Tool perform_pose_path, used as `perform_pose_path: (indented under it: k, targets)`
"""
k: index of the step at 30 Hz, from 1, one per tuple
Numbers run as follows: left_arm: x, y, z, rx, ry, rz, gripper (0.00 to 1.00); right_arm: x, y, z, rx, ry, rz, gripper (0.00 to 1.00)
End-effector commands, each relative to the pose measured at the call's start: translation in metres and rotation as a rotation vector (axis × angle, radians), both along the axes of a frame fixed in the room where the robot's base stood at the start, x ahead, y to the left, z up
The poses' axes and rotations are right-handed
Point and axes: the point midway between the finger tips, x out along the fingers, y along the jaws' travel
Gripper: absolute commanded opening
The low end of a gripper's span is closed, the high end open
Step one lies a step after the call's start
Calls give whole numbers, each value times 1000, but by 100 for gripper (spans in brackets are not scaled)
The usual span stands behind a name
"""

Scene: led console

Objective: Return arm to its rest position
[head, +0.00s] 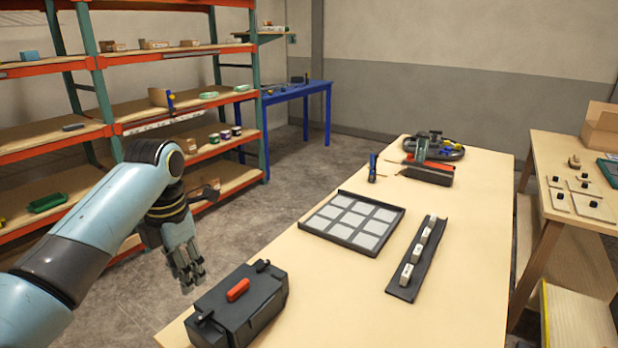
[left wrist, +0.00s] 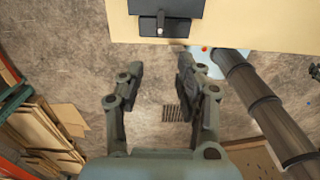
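My left arm comes in from the left in the head view, and its gripper (head: 188,271) hangs over the floor just off the table's left edge. It is beside the dark box with a red handle (head: 238,290) and apart from it. In the left wrist view the two fingers of the left gripper (left wrist: 158,75) stand apart with bare floor between them, so it is open and empty. The dark box (left wrist: 165,12) shows at the top of that view. My right gripper is in neither view.
The wooden table (head: 345,300) holds a panel of pale tiles (head: 352,222), a narrow tray with white blocks (head: 418,258) and tools at its far end. Shelving (head: 110,60) stands at the left. A blue table (head: 297,90) stands behind. A side bench (head: 575,205) is at right.

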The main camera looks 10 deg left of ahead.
Motion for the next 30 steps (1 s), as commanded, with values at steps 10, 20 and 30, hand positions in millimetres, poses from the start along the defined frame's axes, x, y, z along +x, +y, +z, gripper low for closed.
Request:
perform_pose_path:
  k: [10, 20, 30]
  targets:
    - [-80, -15, -27, 78, -63, -846, 36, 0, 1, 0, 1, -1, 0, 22]
    - [-184, -34, -10, 263, -74, -1963, 36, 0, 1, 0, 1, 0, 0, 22]
    - [-239, -43, 23, 409, -10, -2567, 36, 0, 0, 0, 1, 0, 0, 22]
